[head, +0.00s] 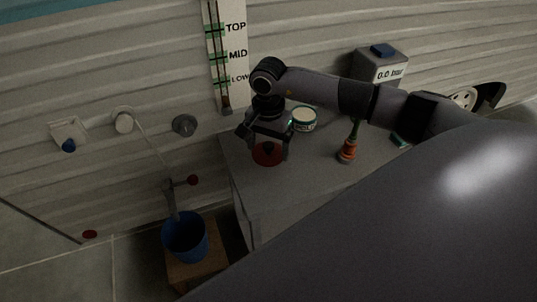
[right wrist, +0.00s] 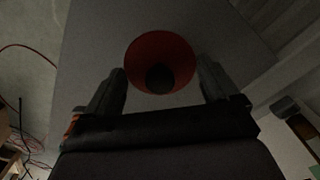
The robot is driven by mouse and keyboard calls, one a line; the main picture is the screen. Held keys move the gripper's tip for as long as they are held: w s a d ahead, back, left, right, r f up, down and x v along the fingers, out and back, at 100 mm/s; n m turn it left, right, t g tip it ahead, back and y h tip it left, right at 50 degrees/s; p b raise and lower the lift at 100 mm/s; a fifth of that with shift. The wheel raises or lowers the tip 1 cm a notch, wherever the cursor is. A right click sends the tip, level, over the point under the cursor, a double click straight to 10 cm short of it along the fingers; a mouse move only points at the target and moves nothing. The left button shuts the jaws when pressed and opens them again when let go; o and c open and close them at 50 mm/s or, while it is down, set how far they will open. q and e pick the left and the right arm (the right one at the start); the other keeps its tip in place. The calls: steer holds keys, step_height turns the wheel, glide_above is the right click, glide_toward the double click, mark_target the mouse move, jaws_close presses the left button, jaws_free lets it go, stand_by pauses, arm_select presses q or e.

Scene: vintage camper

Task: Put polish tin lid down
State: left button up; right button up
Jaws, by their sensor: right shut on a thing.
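The polish tin lid (head: 268,159) is a red round piece with a dark centre. My right gripper (head: 265,146) is over the near left part of the grey bench top and is shut on this lid. In the right wrist view the lid (right wrist: 160,42) shows between the two fingers. I cannot tell whether the lid touches the bench top. A round tin (head: 304,124) with a pale top and a greenish band stands on the bench, behind and right of the gripper. My left gripper is not in view.
The grey bench (head: 315,160) has free room right of the gripper. A grey box reading 0.0 (head: 380,67) is at the back. A blue bucket (head: 187,238) sits lower left on a wooden stool (head: 206,268).

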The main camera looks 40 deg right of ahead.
mark_target(268, 154)
steer(key=shift+f, duration=1.85)
steer(key=shift+f+b, duration=0.15)
steer(key=shift+b, duration=0.15)
steer(key=o, duration=0.8)
step_height(268, 154, up, 12)
steer(key=shift+r+p, duration=0.2)
steer(key=shift+p, duration=0.15)
